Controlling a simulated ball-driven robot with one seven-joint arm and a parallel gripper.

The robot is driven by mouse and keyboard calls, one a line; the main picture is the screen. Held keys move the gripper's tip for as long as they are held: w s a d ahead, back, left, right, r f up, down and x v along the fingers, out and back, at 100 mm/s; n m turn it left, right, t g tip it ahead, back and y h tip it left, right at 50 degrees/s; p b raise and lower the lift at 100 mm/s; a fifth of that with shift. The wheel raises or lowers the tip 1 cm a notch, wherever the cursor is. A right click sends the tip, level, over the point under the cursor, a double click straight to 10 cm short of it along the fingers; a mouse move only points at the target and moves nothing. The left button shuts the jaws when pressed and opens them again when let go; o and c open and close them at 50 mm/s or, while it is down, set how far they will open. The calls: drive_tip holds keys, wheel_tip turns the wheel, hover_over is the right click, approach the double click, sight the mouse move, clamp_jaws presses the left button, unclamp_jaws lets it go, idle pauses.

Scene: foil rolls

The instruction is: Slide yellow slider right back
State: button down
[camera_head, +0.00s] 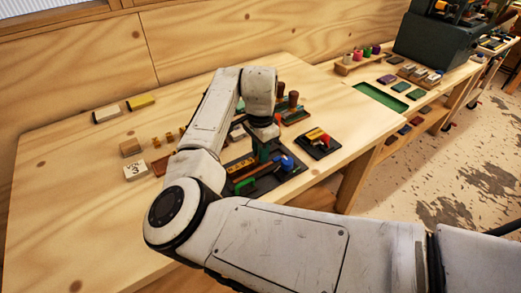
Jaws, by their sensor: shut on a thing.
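A dark slider board (262,184) lies on the wooden table, below the end of my arm. A yellow-orange slider (241,167) sits on its left part. A green piece (244,186) is in front of it and a blue knob (287,162) is on the right. My gripper (264,157) points down over the board, at the right end of the yellow slider. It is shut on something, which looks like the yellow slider. The fingertips are small and dark, and the exact contact is hard to see.
A small dark board (319,144) with yellow and red parts lies to the right. Dark-handled stamps (293,104) stand behind my gripper. A green tray (380,97) is farther right. The table's left front is clear.

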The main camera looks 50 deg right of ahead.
idle(0.4)
drive_tip(key=d, duration=0.2)
drive_tip(key=s+d+p, duration=0.1)
drive_tip(key=d, duration=0.1)
drive_tip(key=d+p, duration=0.1)
drive_tip(key=d, duration=0.1)
drive_tip(key=shift+s+d, duration=0.2)
drive_tip(key=shift+s, duration=0.2)
drive_tip(key=shift+r, duration=0.1)
drive_tip(key=c, duration=1.1)
unclamp_jaws()
drive_tip(key=shift+d, duration=0.15)
drive_tip(key=shift+o, duration=0.2)
wheel_tip(320, 180, up, 11)
drive_tip(key=b, duration=0.1)
drive_tip(key=shift+f, duration=0.2)
